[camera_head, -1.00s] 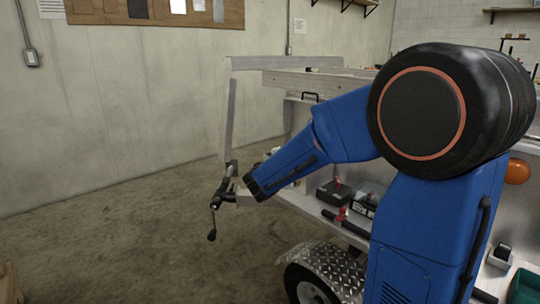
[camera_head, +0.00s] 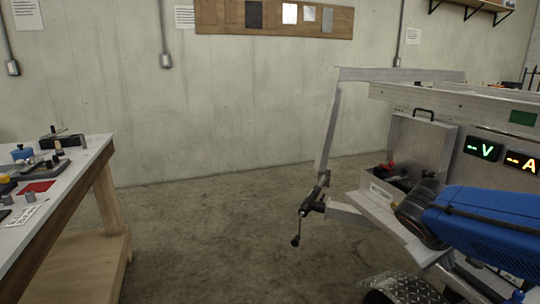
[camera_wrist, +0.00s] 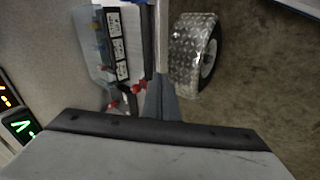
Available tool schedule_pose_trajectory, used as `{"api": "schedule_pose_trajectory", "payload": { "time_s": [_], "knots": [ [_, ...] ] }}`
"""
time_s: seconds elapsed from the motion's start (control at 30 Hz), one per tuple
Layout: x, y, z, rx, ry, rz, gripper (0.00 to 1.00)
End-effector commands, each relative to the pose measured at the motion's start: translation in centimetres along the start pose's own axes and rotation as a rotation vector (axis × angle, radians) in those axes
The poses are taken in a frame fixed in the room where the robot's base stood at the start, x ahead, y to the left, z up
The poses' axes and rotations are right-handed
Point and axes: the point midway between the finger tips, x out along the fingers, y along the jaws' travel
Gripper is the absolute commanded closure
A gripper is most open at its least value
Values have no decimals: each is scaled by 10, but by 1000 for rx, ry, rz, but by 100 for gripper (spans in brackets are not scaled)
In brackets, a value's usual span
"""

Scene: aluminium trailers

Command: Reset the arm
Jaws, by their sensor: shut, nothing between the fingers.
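My blue arm (camera_head: 485,228) reaches in from the right edge of the head view, low in front of the aluminium trailer (camera_head: 395,75). Its end is not clear in that view. In the wrist view the grey gripper body with a dark edge fills the bottom. My gripper (camera_wrist: 162,85) shows as a narrow grey taper above it, shut and empty. Behind it are the trailer's edge, red-handled items (camera_wrist: 137,88) and a wheel under a diamond-plate fender (camera_wrist: 190,52).
A workbench (camera_head: 92,152) with tools stands at the left. The trailer's hitch with a crank (camera_head: 308,212) juts toward the middle. Lit V and A meters (camera_head: 482,149) are on the trailer's side. Bare concrete floor (camera_head: 215,235) lies between bench and trailer.

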Motion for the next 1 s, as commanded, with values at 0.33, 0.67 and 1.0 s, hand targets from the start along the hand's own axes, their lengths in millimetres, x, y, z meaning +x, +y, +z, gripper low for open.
{"api": "schedule_pose_trajectory", "payload": {
  "time_s": [0.33,0.67,1.0],
  "knots": [
    [-48,-93,56,226,91,-405,100],
    [-79,-133,67,319,163,-592,78],
    [-79,-138,61,398,112,-644,63]
  ]
}}
